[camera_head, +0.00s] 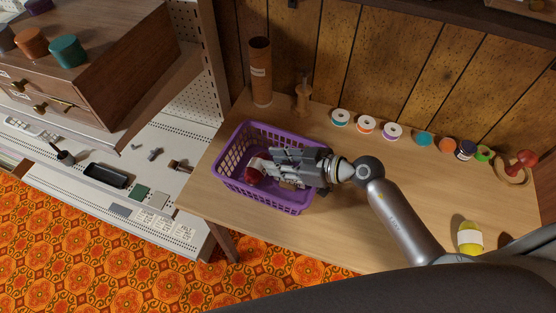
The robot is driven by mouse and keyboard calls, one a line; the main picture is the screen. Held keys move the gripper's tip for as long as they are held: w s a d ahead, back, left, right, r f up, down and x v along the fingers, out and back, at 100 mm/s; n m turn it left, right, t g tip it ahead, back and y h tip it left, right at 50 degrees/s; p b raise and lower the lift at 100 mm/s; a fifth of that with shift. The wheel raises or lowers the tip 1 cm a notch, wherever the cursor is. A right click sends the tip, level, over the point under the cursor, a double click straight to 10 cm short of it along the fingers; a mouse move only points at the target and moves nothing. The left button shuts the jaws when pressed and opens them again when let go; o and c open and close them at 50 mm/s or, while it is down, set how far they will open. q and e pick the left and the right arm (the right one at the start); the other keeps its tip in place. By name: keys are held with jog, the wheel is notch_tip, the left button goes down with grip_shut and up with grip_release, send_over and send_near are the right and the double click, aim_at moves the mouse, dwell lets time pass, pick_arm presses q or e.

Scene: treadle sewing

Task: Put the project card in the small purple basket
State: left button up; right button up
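The small purple basket (233,181) stands on the wooden table near its left end. My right gripper (264,167) reaches into the basket from the right, with its fingers inside the rim. A red and white item (254,176) shows at the fingertips, and a small tan piece (288,185) shows under the gripper. I cannot make out the project card for certain. The gripper hides much of the basket's inside, and whether its fingers are shut is unclear. My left gripper is not in view.
Several thread spools (366,124) line the table's back edge. A brown cylinder (260,73) and a wooden stand (302,94) are behind the basket. A yellow bottle (470,238) is at the right. A wooden drawer cabinet (100,60) stands at the left. The table middle is clear.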

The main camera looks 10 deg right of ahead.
jog(key=shift+r, duration=0.1)
jog(key=v, duration=0.6)
jog(key=r+v, duration=0.1)
jog(key=v, duration=0.5)
jog(key=shift+r+b, duration=0.15)
jog(key=shift+b, duration=0.2)
